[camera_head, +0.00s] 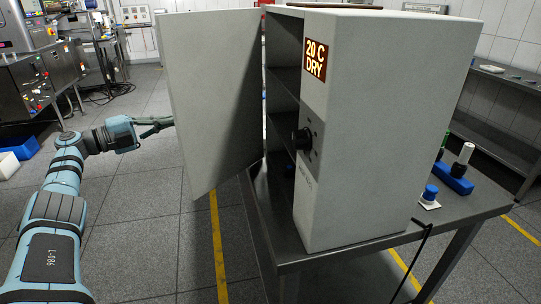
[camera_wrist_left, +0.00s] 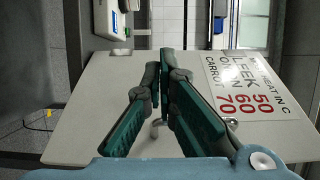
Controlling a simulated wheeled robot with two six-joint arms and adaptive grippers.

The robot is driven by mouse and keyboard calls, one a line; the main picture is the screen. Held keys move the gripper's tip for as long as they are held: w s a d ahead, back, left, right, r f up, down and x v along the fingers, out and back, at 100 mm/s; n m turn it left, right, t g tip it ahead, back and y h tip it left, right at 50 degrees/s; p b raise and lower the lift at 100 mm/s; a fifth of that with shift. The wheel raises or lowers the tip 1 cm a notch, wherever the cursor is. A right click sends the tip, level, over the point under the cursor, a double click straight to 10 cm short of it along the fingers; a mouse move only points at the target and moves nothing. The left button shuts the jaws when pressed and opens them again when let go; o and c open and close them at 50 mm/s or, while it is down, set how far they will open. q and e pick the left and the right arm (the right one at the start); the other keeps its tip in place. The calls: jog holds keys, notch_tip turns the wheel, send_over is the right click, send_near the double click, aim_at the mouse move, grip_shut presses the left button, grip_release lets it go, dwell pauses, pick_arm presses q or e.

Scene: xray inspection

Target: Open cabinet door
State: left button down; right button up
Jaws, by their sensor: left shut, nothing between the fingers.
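The grey-white cabinet (camera_head: 385,110) stands on a metal table. Its door (camera_head: 205,100) is swung wide open to the left, and the dark shelves (camera_head: 284,85) inside show. My left gripper (camera_head: 172,121) is at the door's outer side, near its left edge; I cannot tell whether it touches. In the left wrist view its green fingers (camera_wrist_left: 159,75) are closed together and empty in front of the door panel (camera_wrist_left: 95,100). A small pale curved part (camera_wrist_left: 156,128), perhaps the handle, shows between the finger bases. My right gripper is not in view.
The table (camera_head: 460,208) carries a blue button (camera_head: 430,192) and a blue holder (camera_head: 454,180) right of the cabinet. A thin black bent rod (camera_head: 415,258) shows at its front edge. A machine (camera_head: 35,80) stands at the back left.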

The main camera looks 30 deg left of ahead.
pick_arm(q)
jog(key=v, duration=0.7)
jog(key=shift+s+a, duration=0.15)
jog(key=shift+s, duration=0.1)
